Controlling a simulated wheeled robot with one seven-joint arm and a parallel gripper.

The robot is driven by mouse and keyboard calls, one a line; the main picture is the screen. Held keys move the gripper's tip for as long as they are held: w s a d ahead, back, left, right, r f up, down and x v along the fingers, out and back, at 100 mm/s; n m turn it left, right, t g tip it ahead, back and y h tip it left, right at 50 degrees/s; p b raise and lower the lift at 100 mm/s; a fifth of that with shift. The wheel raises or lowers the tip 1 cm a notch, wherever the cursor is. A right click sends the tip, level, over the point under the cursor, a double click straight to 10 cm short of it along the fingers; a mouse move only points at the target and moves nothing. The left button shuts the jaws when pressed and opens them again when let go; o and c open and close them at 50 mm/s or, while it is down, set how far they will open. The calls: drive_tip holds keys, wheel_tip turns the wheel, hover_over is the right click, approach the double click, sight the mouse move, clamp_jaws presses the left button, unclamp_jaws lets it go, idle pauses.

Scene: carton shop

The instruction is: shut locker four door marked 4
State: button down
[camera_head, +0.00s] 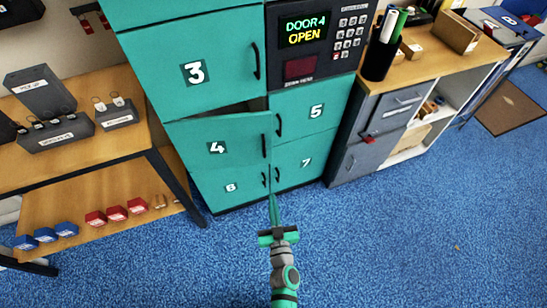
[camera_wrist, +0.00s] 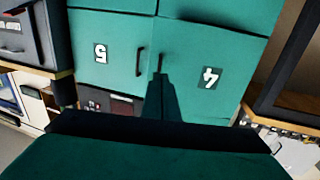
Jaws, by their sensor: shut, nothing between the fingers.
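The teal locker door marked 4 (camera_head: 238,134) stands slightly ajar in the head view, with a dark gap along its top edge. Its black handle (camera_head: 265,145) is near its right edge. The wrist view shows the locker upside down, with door 4 (camera_wrist: 195,50) at the right. My gripper (camera_head: 272,199) is shut and empty, low in front of the lockers, overlapping the seam between doors 6 and 7 in the head view. In the wrist view its fingertips (camera_wrist: 160,77) appear by the handle of door 4. I cannot tell whether they touch it.
The locker panel's display (camera_head: 303,30) reads "DOOR 4 OPEN". Doors 3 (camera_head: 195,72), 5 (camera_head: 310,110), 6 (camera_head: 231,186) and 7 (camera_head: 306,160) look closed. A wooden shelf table (camera_head: 120,85) stands at left, a grey cabinet (camera_head: 365,130) at right. The blue carpet in front is clear.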

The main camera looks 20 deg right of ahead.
drive_tip(key=w+d, duration=0.3)
drive_tip(key=w, duration=0.6)
drive_tip(key=w+d, duration=0.3)
drive_tip(key=w, duration=0.6)
drive_tip(key=shift+d+f+h, duration=0.25)
drive_tip(key=shift+d+h, duration=0.05)
drive_tip(key=shift+h, duration=0.1)
